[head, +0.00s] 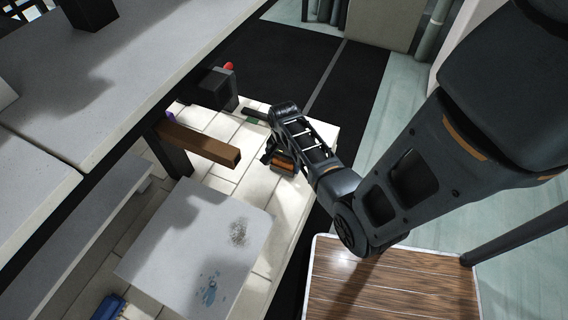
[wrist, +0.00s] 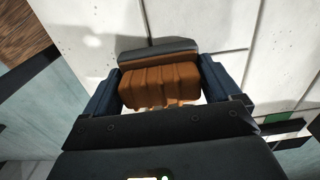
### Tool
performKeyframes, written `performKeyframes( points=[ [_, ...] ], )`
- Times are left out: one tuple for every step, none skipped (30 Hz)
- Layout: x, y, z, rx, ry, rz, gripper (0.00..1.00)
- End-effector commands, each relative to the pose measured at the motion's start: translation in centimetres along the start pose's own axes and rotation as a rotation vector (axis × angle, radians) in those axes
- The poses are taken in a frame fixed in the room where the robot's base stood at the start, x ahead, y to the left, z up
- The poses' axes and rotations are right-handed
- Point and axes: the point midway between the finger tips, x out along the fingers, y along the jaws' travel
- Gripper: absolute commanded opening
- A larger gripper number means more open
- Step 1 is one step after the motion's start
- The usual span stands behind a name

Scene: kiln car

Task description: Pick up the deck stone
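What I take for the deck stone is an orange-brown ribbed block with a dark grey slab along one side; it shows in the wrist view (wrist: 160,84) and small in the head view (head: 284,168). It is at the white tiled deck (head: 222,126), near the deck's right edge. My gripper (head: 279,157) reaches down over it. In the wrist view my gripper (wrist: 160,88) has its blue fingers set wide, one on each side of the block, with almost no gap. I cannot tell whether they press on it, or whether it rests on the tiles.
A brown bar (head: 198,143) juts out left of my gripper. A dark box (head: 218,88) and a red knob (head: 229,66) stand behind. A wooden-topped surface (head: 390,285) is at lower right.

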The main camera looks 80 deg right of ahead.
Motion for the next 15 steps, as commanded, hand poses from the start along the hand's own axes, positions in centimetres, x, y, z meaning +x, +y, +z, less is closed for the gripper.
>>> performKeyframes(
  points=[
    [-0.01,-0.01,0.01,0.000,0.000,0.000,0.79],
    [-0.01,0.00,0.01,0.000,0.000,0.000,0.76],
    [-0.01,0.00,0.01,0.000,0.000,0.000,0.72],
    [-0.01,-0.01,0.01,0.000,0.000,0.000,0.69],
    [-0.01,0.00,0.01,0.000,0.000,0.000,0.67],
    [-0.01,0.00,0.01,0.000,0.000,0.000,0.63],
    [-0.01,0.00,0.01,0.000,0.000,0.000,0.60],
    [-0.01,0.00,0.01,0.000,0.000,0.000,0.57],
    [-0.02,0.00,0.01,0.000,0.000,0.000,0.53],
    [-0.02,0.00,0.01,0.000,0.000,0.000,0.51],
    [-0.05,-0.03,-0.01,0.000,0.000,0.000,0.51],
    [-0.05,-0.03,-0.01,0.000,0.000,0.000,0.51],
    [-0.05,-0.03,-0.01,0.000,0.000,0.000,0.51],
    [-0.05,-0.03,-0.01,0.000,0.000,0.000,0.51],
    [-0.06,-0.03,-0.02,0.000,0.000,0.000,0.51]
  ],
)
